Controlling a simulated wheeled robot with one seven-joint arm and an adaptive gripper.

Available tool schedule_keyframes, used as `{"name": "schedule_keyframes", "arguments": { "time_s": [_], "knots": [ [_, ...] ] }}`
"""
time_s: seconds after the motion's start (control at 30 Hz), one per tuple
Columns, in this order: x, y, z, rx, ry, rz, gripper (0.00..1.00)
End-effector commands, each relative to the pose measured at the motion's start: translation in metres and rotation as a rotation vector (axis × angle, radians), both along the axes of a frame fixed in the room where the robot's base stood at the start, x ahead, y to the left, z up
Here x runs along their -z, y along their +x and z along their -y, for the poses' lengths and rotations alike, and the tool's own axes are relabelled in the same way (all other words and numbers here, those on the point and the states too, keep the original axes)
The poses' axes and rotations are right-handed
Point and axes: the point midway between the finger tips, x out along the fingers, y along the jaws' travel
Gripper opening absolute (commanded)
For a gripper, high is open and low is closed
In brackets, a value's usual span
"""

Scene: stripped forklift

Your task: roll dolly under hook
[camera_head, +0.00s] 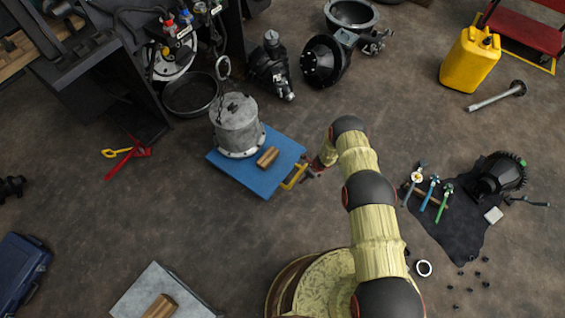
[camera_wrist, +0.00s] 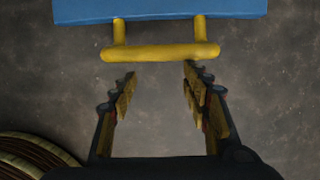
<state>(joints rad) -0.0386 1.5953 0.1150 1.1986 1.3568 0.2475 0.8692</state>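The blue dolly (camera_head: 258,180) stands on the floor in the head view, bearing a grey metal cylinder (camera_head: 236,124) and a small wooden block (camera_head: 267,157). Its yellow handle (camera_head: 295,178) sticks out at the right edge; the handle (camera_wrist: 160,52) also spans the top of the wrist view. A grey hook (camera_head: 223,67) shows just above the cylinder in the picture; its height over it is hard to tell. My gripper (camera_head: 313,170) is beside the handle. In the wrist view my gripper (camera_wrist: 158,75) is open and empty, its fingertips just short of the handle bar.
A black pan (camera_head: 191,95) and the dark forklift frame (camera_head: 95,65) stand behind and left of the dolly. Dark machine parts (camera_head: 272,65) lie behind it. Red and yellow tools (camera_head: 127,155) lie to the left. A black mat (camera_head: 450,225) with tools is at right. Bare floor surrounds the dolly's front.

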Motion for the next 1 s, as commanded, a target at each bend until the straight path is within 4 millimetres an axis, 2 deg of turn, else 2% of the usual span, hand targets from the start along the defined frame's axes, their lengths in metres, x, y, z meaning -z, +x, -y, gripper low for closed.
{"name": "schedule_keyframes", "arguments": {
  "time_s": [0.03,1.0],
  "knots": [
    [-0.001,0.004,-0.007,-0.007,0.003,0.003,0.45],
    [-0.001,0.053,-0.079,-0.006,0.002,0.004,0.45]
  ]
}}
